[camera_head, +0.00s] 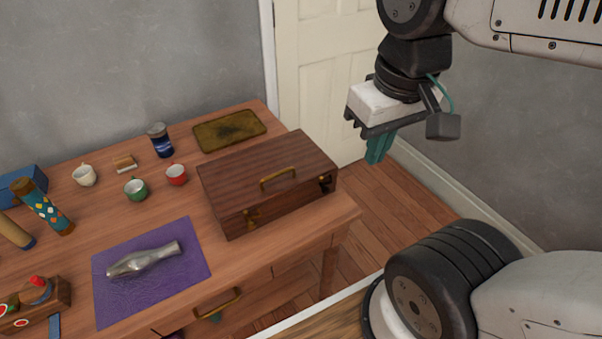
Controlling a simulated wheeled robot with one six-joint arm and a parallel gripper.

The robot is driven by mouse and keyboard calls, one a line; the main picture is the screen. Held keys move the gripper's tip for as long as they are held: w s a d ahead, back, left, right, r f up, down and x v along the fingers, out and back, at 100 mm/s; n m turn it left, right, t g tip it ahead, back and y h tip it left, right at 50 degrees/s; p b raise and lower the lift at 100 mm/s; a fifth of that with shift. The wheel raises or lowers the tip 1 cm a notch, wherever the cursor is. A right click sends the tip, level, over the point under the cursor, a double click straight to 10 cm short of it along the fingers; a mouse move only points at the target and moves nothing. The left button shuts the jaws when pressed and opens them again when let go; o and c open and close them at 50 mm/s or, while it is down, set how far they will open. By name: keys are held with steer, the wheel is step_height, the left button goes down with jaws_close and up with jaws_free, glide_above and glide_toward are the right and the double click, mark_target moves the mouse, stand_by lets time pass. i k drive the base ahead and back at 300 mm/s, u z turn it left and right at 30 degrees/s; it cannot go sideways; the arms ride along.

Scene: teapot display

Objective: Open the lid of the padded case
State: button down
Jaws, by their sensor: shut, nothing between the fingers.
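The case is a dark brown wooden box (235,170) on the right end of the table. Its lid looks closed. A brass handle (278,179) is near the lid's front edge, and a brass latch (251,216) is on the front face at the left. Another latch (325,184) is on the front at the right. No padding shows, as the inside is hidden. My gripper (377,150) hangs in the air to the right of the case, above the floor. Its teal fingers are together and hold nothing. It is apart from the case.
The wooden table (80,240) holds a purple mat (185,245) with a metallic vase-like object (145,260), several cups, a dark blue jar (161,141) and a tarnished tray (230,131). A white door (325,75) is behind.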

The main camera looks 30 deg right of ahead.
mark_target(235, 183)
steer(key=z, duration=1)
steer(key=k, duration=1.2)
steer(key=u, duration=1.65)
steer(key=i, duration=0.5)
steer(key=z, duration=0.05)
